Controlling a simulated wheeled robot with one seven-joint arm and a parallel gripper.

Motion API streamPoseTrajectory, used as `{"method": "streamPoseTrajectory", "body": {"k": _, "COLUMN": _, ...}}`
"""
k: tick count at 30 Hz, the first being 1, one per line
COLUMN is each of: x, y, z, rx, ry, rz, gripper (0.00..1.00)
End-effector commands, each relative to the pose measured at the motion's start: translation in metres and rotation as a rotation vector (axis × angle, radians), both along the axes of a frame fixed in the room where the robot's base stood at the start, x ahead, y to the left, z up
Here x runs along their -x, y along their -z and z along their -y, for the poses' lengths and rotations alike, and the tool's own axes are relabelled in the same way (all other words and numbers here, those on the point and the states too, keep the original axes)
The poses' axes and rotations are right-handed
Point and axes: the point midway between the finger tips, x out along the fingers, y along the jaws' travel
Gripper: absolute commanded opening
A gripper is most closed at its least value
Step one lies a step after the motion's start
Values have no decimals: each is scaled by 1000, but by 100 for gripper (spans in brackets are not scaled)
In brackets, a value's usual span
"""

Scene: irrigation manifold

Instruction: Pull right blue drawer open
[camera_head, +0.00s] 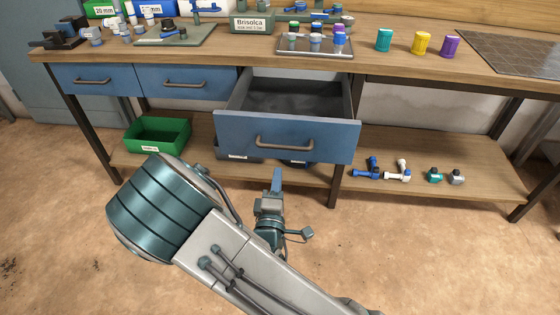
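The right blue drawer (230,135) under the workbench is pulled well out, and its grey inside shows from above and looks empty. Its brownish bar handle (285,143) is on the front panel, with nothing on it. My gripper (276,180) is in front of and below the drawer front in the picture, apart from the handle. Its tip shows as one narrow blue piece, so I cannot tell whether the fingers are open or shut. I see nothing held in it.
Two other blue drawers, left (95,79) and middle (188,83), are closed. The lower shelf (480,180) holds a green bin (157,135) and several fittings. Coloured caps and a tray (316,48) stand on the benchtop (385,70). The floor in front is clear.

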Motion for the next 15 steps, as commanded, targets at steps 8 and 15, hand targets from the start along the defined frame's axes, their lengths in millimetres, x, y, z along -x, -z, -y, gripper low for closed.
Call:
{"method": "streamPoseTrajectory", "body": {"k": 8, "x": 29, "y": 6, "z": -1, "rx": 2, "ry": -1, "rz": -1, "gripper": 18}}
{"method": "streamPoseTrajectory", "body": {"k": 15, "x": 31, "y": 6, "z": -1, "rx": 1, "ry": 1, "rz": 0, "gripper": 18}}
